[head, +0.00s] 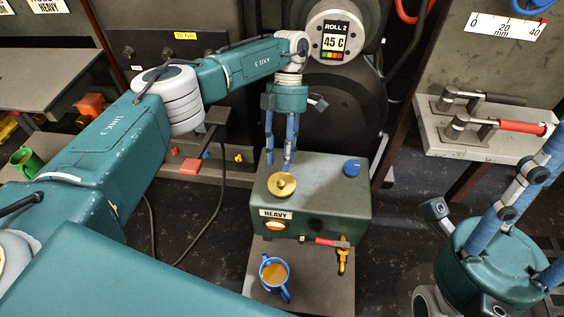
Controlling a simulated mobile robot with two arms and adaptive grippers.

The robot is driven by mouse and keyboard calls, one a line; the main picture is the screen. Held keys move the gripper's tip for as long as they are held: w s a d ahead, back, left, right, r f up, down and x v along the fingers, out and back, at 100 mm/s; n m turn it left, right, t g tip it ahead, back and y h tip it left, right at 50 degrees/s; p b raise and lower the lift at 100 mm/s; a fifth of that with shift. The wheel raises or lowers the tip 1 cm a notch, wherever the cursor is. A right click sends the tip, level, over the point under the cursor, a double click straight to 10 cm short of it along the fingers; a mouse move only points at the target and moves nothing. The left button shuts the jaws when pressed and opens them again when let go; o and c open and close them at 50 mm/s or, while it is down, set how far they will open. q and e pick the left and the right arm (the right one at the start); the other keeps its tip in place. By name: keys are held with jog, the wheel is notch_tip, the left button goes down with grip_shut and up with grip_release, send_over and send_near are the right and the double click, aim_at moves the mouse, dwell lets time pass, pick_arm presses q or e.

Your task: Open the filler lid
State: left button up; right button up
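The filler lid (282,184) is a round brass cap with a small knob. It lies flat on top of a green box (325,205) labelled HEAVY. My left gripper (280,163) points down just above and behind the lid. Its blue fingers are spread with a gap between them, and I see nothing held. Whether a fingertip touches the lid is hard to tell. My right gripper (535,195) is at the lower right, away from the box, its blue fingers pointing up and apart. Part of it is cut off by the picture edge.
A blue cap (352,168) sits on the box's right rear. A red-handled valve (330,241) and a brass tap stick out in front. A blue mug (274,275) with orange-brown liquid stands before the box. A shelf (480,148) with lever clamps is at right.

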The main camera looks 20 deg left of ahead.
pick_arm(q)
jog(key=v, duration=0.5)
dwell(0.5)
